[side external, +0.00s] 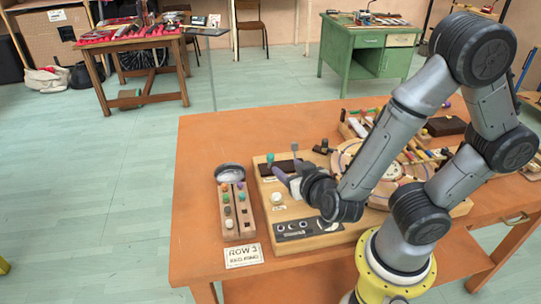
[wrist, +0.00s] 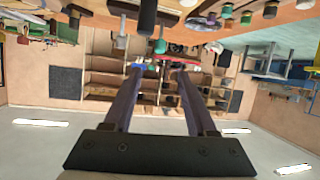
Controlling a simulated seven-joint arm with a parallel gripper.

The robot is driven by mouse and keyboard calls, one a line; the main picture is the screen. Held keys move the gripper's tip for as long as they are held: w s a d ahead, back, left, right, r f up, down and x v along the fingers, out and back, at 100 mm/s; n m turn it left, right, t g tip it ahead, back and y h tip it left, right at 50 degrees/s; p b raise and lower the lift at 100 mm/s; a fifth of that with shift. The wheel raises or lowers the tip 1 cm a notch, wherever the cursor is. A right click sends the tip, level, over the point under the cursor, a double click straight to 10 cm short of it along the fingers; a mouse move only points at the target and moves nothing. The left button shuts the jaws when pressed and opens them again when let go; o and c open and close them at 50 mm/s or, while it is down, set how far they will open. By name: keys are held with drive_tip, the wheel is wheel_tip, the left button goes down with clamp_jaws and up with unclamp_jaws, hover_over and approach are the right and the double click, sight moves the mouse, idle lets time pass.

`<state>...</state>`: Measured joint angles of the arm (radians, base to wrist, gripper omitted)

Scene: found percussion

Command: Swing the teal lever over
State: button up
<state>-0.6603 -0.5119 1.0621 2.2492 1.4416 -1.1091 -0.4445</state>
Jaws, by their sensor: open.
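The teal lever (side external: 270,158) stands on the wooden panel box, near its far left corner, with a rounded teal knob on top. In the wrist view the teal knob (wrist: 159,46) shows just above the gap between the fingertips. My gripper (side external: 279,173) is low over the panel, close to the lever on the near side. Its two purple-grey fingers (wrist: 156,70) are apart with nothing between them. I cannot tell from these views whether a finger touches the lever. A grey lever (side external: 295,150) stands just right of the teal one.
The wooden panel box (side external: 262,190) carries a white knob (side external: 277,198) and a grey dial plate (side external: 307,229). A rack of coloured pegs (side external: 228,222) stands to the left. A round wooden wheel (side external: 343,158) and sticks crowd the right. The orange table (side external: 205,150) is bare at far left.

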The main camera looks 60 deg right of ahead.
sight(271, 156)
drive_tip(key=x, duration=1.3)
drive_tip(key=shift+w+d+f, duration=0.15)
drive_tip(key=shift+w+d, duration=0.05)
drive_tip(key=shift+w, duration=0.05)
drive_tip(key=shift+c, duration=0.4)
clamp_jaws()
